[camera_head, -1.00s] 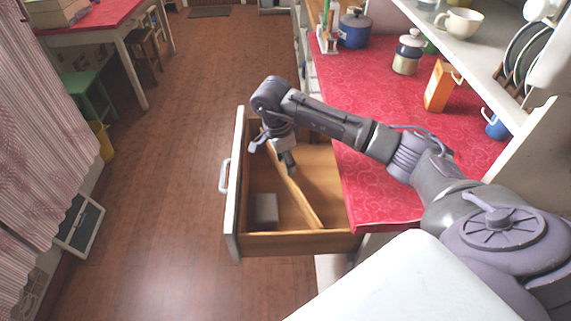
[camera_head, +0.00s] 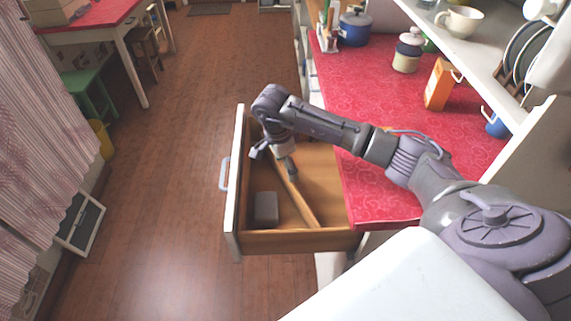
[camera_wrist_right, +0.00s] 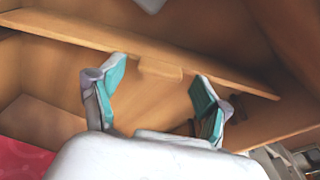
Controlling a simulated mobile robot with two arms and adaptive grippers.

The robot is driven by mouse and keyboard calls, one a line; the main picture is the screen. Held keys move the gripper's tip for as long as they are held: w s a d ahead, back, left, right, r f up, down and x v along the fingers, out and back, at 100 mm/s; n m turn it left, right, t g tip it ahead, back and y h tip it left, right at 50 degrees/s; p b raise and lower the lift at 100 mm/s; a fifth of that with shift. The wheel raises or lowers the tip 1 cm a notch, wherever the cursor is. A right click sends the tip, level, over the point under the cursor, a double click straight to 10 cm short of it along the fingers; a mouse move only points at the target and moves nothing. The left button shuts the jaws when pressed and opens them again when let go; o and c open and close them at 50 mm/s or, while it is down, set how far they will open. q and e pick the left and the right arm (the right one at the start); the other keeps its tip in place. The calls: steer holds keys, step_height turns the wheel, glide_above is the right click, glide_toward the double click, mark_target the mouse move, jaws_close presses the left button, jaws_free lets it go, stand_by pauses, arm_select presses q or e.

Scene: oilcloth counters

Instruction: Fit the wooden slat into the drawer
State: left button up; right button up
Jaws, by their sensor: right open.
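The wooden slat (camera_head: 300,200) lies slantwise inside the open drawer (camera_head: 300,241), its near end by the drawer's front-right area in the head view. Its far part is hidden behind my right gripper. In the right wrist view the slat (camera_wrist_right: 200,66) crosses the picture, with a small tab on its edge between the fingers. My right gripper (camera_wrist_right: 158,72) is open, its teal-padded fingertips close to the slat's edge; I cannot tell if they touch it. It also shows in the head view (camera_head: 274,164), reaching down into the drawer. My left gripper is not in view.
A grey block (camera_head: 265,209) sits in the drawer, left of the slat. The red counter (camera_head: 385,190) borders the drawer on the right and holds an orange box (camera_head: 439,84), a jar (camera_head: 408,52) and a blue pot (camera_head: 355,28).

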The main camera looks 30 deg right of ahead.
step_height(320, 180, up, 12)
steer(key=a+b, duration=0.1)
steer(key=b, duration=0.1)
steer(key=shift+w+a, duration=0.15)
steer(key=shift+a, duration=0.25)
